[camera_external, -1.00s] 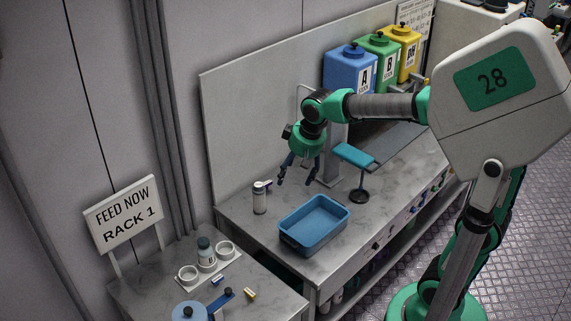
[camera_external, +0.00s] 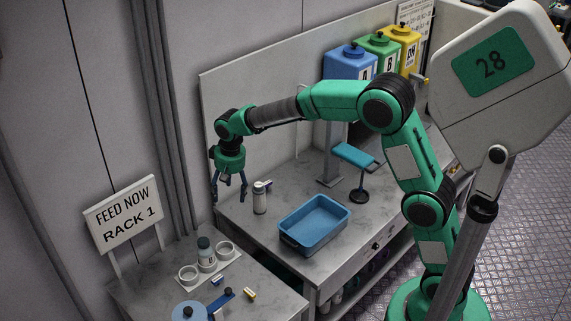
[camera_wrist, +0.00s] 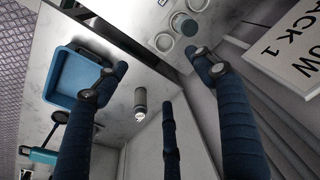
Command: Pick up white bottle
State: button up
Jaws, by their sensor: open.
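My gripper (camera_external: 229,187) is open and empty. It points down near the counter's back left end, left of the bottle and above it. In the wrist view the dark blue fingers of my gripper (camera_wrist: 158,72) are spread apart. Nothing hides the bottle in either view.
A blue tray (camera_external: 325,241) and a blue-topped stand (camera_external: 355,156) are on the counter. A back panel (camera_external: 265,90) rises close behind my gripper. On the lower left table, a dark-capped bottle (camera_external: 204,252) stands in a white rack beside empty cups.

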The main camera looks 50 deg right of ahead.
jog(key=g+p, duration=0.1)
jog(key=p, duration=0.1)
send_over(205, 239)
jog(key=shift+m, duration=0.3)
notch_tip(205, 239, down, 18)
jog(key=shift+r, duration=0.1)
jog(key=shift+f, duration=0.2)
jog(key=shift+f, duration=4.15)
jog(key=shift+f, duration=0.1)
jog(key=shift+s+f, duration=0.1)
jog(key=shift+f, duration=2.45)
jog(key=shift+c, duration=0.5)
jog(key=c, duration=1.4)
